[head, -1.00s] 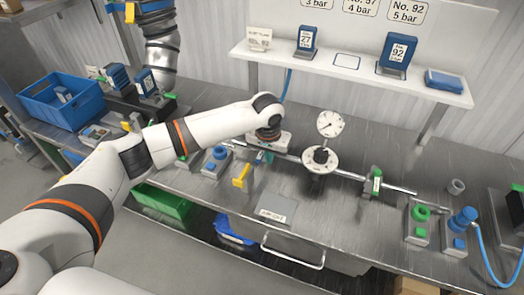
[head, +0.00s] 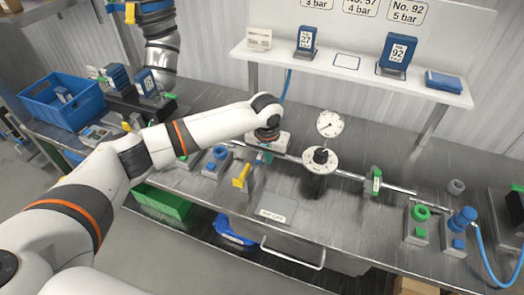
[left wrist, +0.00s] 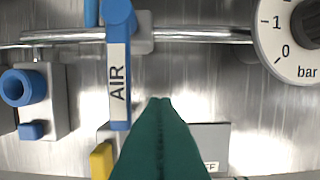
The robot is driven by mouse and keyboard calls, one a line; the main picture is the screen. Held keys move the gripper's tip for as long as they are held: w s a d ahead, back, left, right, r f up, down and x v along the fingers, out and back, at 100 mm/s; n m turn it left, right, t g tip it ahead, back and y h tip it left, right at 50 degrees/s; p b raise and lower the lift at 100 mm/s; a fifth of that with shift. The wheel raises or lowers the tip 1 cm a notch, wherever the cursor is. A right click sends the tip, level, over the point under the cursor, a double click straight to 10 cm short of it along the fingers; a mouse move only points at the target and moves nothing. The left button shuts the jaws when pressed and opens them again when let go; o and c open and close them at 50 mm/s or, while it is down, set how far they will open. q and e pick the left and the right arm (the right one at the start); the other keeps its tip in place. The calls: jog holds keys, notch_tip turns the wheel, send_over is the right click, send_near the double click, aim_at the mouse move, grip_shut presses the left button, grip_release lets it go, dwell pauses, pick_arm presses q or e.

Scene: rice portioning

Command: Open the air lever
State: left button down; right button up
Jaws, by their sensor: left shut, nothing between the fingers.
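The blue lever marked AIR (left wrist: 118,75) hangs straight down from the metal pipe (left wrist: 195,35) in the left wrist view, left of the fingers. In the head view my wrist hides most or all of it. My left gripper (left wrist: 160,102) has dark green fingers that are shut with nothing between them. The fingertips lie just right of the lever's lower end, and I cannot tell whether they touch it. In the head view my left gripper (head: 264,157) is at the pipe, left of the round dial knob (head: 320,158). My right gripper is not in view.
A blue button box (head: 215,162) and a yellow handle (head: 241,175) stand left of and in front of the gripper. A small sign plate (head: 277,208) lies near the bench's front edge. A gauge (head: 330,123) and a green-tagged fitting (head: 373,181) are to the right.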

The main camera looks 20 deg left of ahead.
pick_arm(q)
jog(key=shift+a+p, duration=0.4)
jog(key=shift+a, duration=0.6)
jog(key=shift+w+a+p, duration=0.1)
jog(key=shift+a+p, duration=0.4)
jog(key=shift+a, duration=0.75)
jog(key=shift+w+a, duration=0.35)
jog(key=shift+a, duration=0.55)
jog(key=shift+a, duration=0.1)
